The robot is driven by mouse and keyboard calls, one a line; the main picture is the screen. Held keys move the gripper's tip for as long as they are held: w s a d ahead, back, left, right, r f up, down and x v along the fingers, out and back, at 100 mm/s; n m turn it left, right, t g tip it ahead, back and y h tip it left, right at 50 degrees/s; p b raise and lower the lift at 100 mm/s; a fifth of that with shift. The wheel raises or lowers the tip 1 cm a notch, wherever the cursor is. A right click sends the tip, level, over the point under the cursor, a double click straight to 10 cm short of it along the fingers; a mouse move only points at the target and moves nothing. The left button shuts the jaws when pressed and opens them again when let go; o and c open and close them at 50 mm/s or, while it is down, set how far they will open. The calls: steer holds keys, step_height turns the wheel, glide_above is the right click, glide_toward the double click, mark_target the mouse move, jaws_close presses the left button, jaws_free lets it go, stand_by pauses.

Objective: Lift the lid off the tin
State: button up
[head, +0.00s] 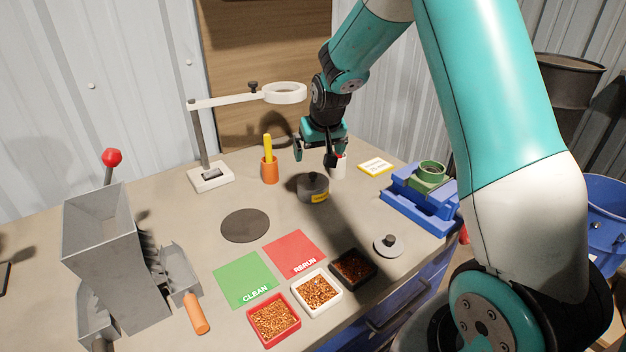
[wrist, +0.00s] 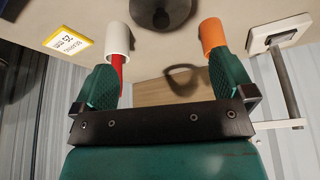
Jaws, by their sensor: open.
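The tin (head: 316,194) is dark grey, round and low, with a yellow label on its front. Its lid (head: 311,182) has a dark knob on top and sits on the tin. In the wrist view, the dark round lid (wrist: 160,14) is cut off by the top edge, roughly centred between my fingers. My gripper (head: 314,155) hangs above and slightly behind the tin in the head view, apart from it. Its green fingers also show in the wrist view (wrist: 166,82), spread wide with nothing between them.
An orange cup (head: 269,173) stands left of the tin, a white cup (head: 338,172) right behind it. A magnifier ring (head: 285,92) is up at the left. Three scrap trays, including a white one (head: 318,309), and a grey knobbed disc (head: 388,247) lie nearer. A dark mat (head: 245,226) is bare.

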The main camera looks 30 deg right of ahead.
mark_target(313, 174)
steer(key=p+x, duration=0.2)
steer(key=x, duration=0.8)
steer(key=c, duration=0.6)
